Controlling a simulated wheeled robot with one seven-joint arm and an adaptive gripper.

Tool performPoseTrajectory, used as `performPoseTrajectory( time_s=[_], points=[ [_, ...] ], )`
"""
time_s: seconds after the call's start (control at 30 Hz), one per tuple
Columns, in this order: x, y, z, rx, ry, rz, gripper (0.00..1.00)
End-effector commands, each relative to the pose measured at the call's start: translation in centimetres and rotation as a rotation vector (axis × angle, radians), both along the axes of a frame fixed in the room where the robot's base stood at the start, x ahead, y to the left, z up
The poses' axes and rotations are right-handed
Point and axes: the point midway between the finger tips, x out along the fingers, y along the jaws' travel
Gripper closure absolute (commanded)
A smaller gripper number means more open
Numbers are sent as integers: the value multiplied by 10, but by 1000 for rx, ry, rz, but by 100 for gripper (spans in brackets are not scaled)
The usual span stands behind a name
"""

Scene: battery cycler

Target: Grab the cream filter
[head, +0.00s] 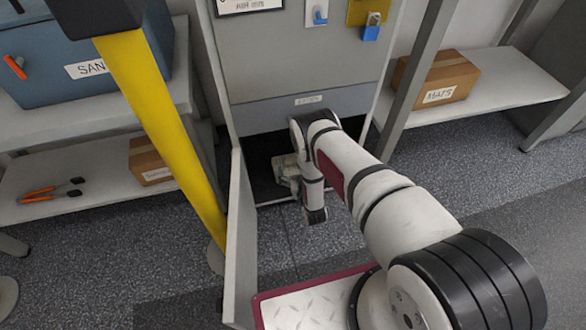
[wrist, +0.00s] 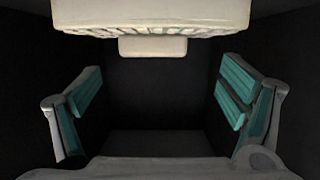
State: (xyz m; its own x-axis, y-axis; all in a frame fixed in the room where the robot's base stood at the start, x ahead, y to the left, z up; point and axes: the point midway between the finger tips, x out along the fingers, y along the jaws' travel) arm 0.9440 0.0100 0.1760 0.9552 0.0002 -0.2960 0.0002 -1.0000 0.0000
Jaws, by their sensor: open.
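The cream filter (wrist: 155,15) fills the top of the wrist view, with a ribbed lower edge and a small pale tab (wrist: 152,47) below it. My gripper (wrist: 160,95) is open in the wrist view, with its teal-padded fingers wide apart at left and right. Nothing is between the fingers. The filter and its tab appear above the gap between them. In the head view my gripper (head: 287,172) is inside the dark lower opening of the grey cabinet (head: 300,60). Its fingers and the filter cannot be made out there.
An open grey door panel (head: 240,235) stands left of my arm, with a yellow post (head: 165,125) beyond it. Shelves at left hold a blue box (head: 75,55) and orange-handled tools (head: 50,190). A carton (head: 437,78) sits on the right shelf. Dark walls enclose my gripper.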

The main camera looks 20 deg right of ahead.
Motion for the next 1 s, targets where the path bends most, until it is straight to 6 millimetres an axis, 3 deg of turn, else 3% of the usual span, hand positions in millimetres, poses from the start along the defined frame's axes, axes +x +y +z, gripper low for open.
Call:
performPoseTrajectory(
  time_s=[0.5,0.83,1.0],
  points=[
    [47,-8,-16,0,-2,0,10],
    [52,-8,-16,0,-1,0,10],
    [52,-8,-16,0,0,0,49]
  ],
)
